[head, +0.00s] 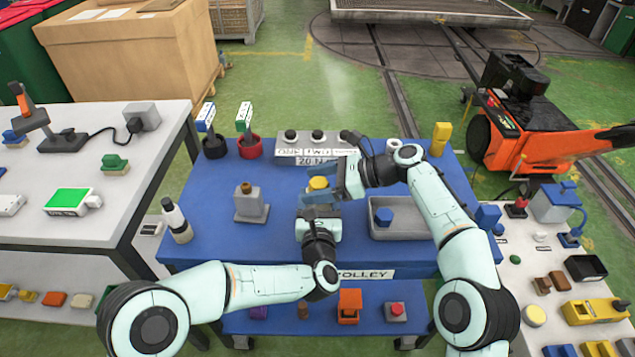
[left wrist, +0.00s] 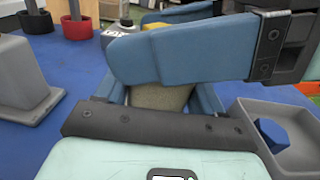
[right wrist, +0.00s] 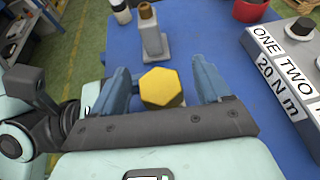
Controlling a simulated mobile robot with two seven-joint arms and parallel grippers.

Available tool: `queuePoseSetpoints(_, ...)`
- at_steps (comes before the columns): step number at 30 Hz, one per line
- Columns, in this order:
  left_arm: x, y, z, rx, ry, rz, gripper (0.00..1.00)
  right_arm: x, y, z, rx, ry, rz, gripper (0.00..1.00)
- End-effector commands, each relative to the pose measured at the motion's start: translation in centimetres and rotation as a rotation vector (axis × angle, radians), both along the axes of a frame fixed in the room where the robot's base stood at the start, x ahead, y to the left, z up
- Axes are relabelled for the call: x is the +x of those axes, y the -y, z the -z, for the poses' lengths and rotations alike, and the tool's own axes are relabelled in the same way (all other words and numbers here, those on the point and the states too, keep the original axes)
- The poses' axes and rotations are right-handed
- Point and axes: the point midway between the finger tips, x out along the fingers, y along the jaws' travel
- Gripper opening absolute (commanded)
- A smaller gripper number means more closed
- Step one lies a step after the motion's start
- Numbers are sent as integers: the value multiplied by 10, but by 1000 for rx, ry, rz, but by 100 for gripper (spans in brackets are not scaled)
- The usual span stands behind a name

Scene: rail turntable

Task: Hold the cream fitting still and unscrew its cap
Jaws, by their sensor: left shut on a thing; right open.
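The cream fitting (left wrist: 160,97) stands on the blue trolley top, its body between the blue fingers of my left gripper (head: 319,207), which is shut on it. Its yellow hexagonal cap (right wrist: 161,88) is on top; the cap also shows in the head view (head: 318,183). My right gripper (right wrist: 160,80) is open, with one finger on each side of the cap and a gap showing beside it. In the left wrist view, a right finger crosses in front and hides the cap.
A grey block with a brown top (head: 250,206) stands left of the fitting. A grey labelled block with black knobs (head: 310,150) is behind it. A grey tray (head: 400,232) holding a blue piece is at the right. A white bottle (head: 177,222) stands at the left edge.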

Motion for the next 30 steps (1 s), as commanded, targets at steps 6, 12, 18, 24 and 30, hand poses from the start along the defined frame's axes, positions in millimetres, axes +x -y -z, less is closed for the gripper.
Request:
queuePoseSetpoints(6, 0, 0, -1, 0, 3, 0, 13, -1, 0, -1, 0, 0, 129, 77)
queuePoseSetpoints(12, 0, 0, -1, -1, 3, 0, 13, -1, 0, -1, 0, -1, 293, 77)
queuePoseSetpoints(18, 0, 0, -1, -1, 3, 0, 13, 1, 0, 0, 0, 0, 411, 77)
queuePoseSetpoints(24, 0, 0, -1, 0, 3, 0, 13, 0, 0, -1, 1, 0, 497, 77)
queuePoseSetpoints(30, 0, 0, -1, 0, 3, 0, 13, 0, -1, -1, 1, -1, 691, 77)
